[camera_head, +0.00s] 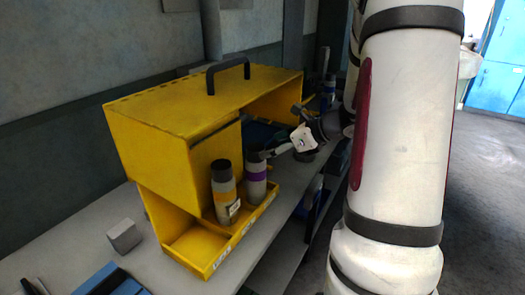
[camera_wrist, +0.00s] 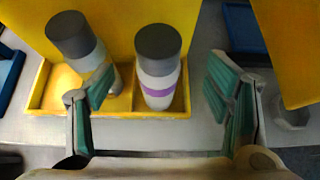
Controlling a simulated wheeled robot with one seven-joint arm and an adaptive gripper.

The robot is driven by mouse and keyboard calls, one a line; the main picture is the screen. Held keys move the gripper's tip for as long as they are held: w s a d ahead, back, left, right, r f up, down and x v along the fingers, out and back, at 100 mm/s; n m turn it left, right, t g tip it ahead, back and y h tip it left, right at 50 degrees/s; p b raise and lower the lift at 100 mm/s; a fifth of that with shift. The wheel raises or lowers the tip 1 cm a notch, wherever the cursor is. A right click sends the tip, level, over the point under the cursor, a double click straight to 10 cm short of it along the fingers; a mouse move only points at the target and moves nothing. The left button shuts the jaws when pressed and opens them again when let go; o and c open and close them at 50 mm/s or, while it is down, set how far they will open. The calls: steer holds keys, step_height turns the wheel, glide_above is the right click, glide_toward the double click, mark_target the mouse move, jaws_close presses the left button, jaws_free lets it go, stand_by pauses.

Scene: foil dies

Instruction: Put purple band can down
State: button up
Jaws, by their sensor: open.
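The purple band can (camera_head: 255,178) stands in the front tray of the yellow rack, to the right of the yellow band can (camera_head: 223,193). In the wrist view the purple band can (camera_wrist: 158,68) is upright in its own tray compartment, grey cap up, with the purple band low on its body. My gripper (camera_wrist: 162,96) is open, with its green-padded fingers apart on either side of the purple band can; no contact with it shows. The left finger overlaps the yellow band can (camera_wrist: 85,50) in that view. In the head view my gripper (camera_head: 288,150) is small, just right of the can.
The yellow rack (camera_head: 150,125) with a black handle stands on a grey bench (camera_head: 75,240). A grey block (camera_head: 124,235) and a blue item (camera_head: 110,280) lie at the left. A round grey object (camera_wrist: 290,112) is right of my gripper. Bench in front of the tray is clear.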

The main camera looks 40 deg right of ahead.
steer(key=v, duration=0.4)
steer(key=shift+s+r, duration=0.15)
steer(key=shift+s, duration=0.05)
steer(key=shift+d, duration=0.1)
stand_by(0.4)
